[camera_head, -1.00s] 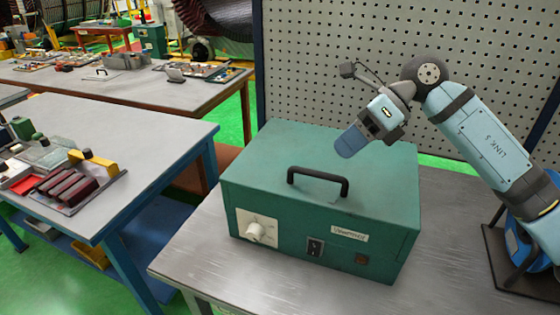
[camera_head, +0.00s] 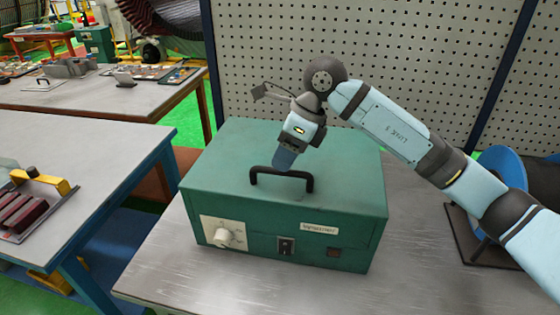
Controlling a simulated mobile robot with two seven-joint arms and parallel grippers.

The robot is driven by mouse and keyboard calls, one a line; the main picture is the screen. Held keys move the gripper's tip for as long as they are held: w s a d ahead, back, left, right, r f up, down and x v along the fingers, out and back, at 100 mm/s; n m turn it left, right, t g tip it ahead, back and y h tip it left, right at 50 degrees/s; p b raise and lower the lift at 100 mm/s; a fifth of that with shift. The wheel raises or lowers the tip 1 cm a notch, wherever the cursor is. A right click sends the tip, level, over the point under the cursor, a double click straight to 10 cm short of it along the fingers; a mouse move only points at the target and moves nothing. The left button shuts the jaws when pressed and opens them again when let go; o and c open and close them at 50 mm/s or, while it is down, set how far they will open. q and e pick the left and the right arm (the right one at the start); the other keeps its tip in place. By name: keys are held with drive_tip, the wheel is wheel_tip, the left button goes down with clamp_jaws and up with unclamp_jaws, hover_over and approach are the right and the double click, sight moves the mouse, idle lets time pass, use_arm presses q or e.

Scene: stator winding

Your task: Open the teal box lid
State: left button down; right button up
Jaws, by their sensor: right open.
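The teal box (camera_head: 260,225) stands on the grey metal table, and its lid (camera_head: 235,160) is shut. A black handle (camera_head: 283,172) stands up from the lid near the front edge. The box front has a white knob panel, a switch and a label. My right gripper (camera_head: 285,160) points down just behind the handle, its tip close to it or touching it; I cannot tell which. Its jaws are open, but the gap between the fingers is not visible from here. My left gripper is not in view.
The grey table (camera_head: 180,270) has free room around the box. A blue reel (camera_head: 500,185) stands at the right behind my arm. A perforated panel (camera_head: 390,60) rises behind. Another workbench (camera_head: 75,160) with several parts stands at the left, across a gap.

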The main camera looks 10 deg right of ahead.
drive_tip(key=shift+x, duration=1.2)
clamp_jaws()
drive_tip(key=shift+r, duration=0.2)
